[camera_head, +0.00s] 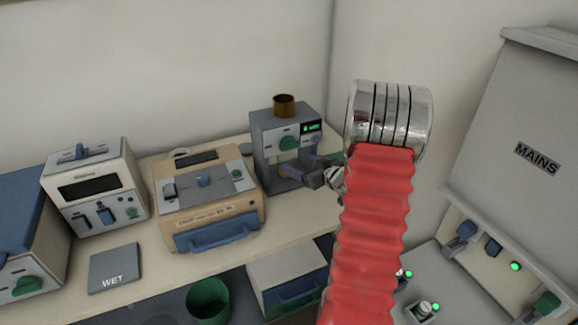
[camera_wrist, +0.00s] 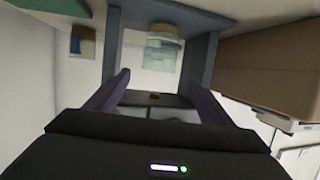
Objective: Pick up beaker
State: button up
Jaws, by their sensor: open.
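A grey machine (camera_head: 283,125) with a green knob and a lit display stands at the back of the bench. In its open bay is a brownish thing (camera_head: 291,171), partly hidden. The wrist view, which looks upside down, shows a pale see-through vessel (camera_wrist: 160,52) with brown at one end, framed by the bay; it looks like the beaker, but I cannot be sure. My gripper (camera_head: 313,168) is at the bay's right front. In the wrist view my gripper (camera_wrist: 160,88) has its purple fingers apart, with nothing between the tips; the vessel lies beyond them.
A brown cup (camera_head: 284,104) sits on top of the machine. A beige box-shaped device (camera_head: 208,205) stands close on its left. A WET pad (camera_head: 114,268) lies further left. A green container (camera_head: 208,300) is below. The MAINS panel (camera_head: 530,150) is at right.

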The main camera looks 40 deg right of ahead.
send_near(286, 157)
jog(key=shift+w+a+r, duration=0.35)
jog(key=shift+w+a, duration=0.15)
jog(key=shift+w+a+r, duration=0.3)
jog(key=shift+w+a, duration=0.2)
jog(key=shift+x, duration=2.65)
jog(key=shift+d+f, duration=0.15)
jog(key=shift+c, duration=0.6)
jog(key=c, duration=1.2)
